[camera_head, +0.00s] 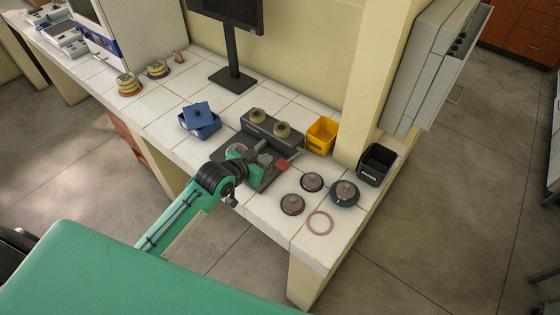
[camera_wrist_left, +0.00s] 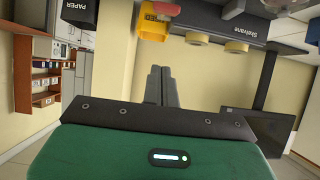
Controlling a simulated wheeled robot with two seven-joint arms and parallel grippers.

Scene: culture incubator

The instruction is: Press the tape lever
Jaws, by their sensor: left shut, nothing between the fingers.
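The tape dispenser (camera_head: 262,133) is a dark grey unit with two tan tape rolls (camera_head: 282,130) on top. It stands on the white tiled bench. A small red tab (camera_head: 283,165), which looks like the lever's end, shows at its front right. My left gripper (camera_head: 268,160) is over the front of the dispenser, just left of the red tab; I cannot tell whether they touch. In the left wrist view its grey fingers (camera_wrist_left: 160,84) are together and empty. My right gripper is not in view.
A yellow bin (camera_head: 321,135) and a black bin (camera_head: 376,165) stand right of the dispenser. Round lidded pieces (camera_head: 292,204) and a pink ring (camera_head: 320,223) lie on the front right of the bench. A blue box (camera_head: 200,121) is to the left, a monitor (camera_head: 232,50) behind.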

